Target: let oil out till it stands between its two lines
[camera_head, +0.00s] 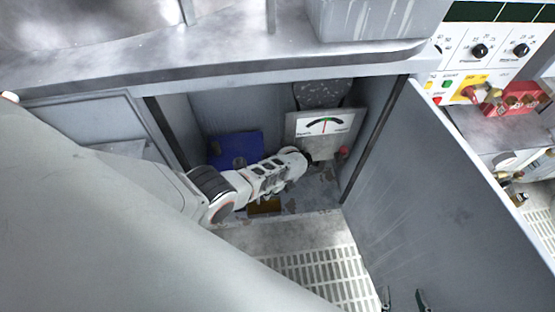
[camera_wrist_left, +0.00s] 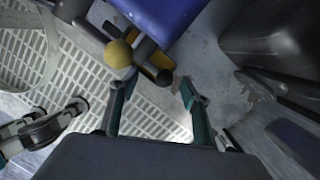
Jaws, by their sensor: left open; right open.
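A blue tank (camera_head: 236,147) stands inside the open cabinet, and its corner shows at the top of the left wrist view (camera_wrist_left: 170,14). A yellow ball knob (camera_wrist_left: 119,54) and a dark rod with an orange end (camera_wrist_left: 163,76) are beside it. My left arm reaches into the cabinet; its fingers are hidden in the head view. My left gripper (camera_wrist_left: 158,90) is open, with the knob just beyond one fingertip and nothing held. My right gripper (camera_head: 404,299) is open and empty at the bottom edge of the head view. No oil level or pair of lines can be made out.
The open door (camera_head: 455,195) bounds the right side. A perforated floor (camera_head: 315,270) lies in front. A control panel (camera_head: 490,45) with knobs is at upper right.

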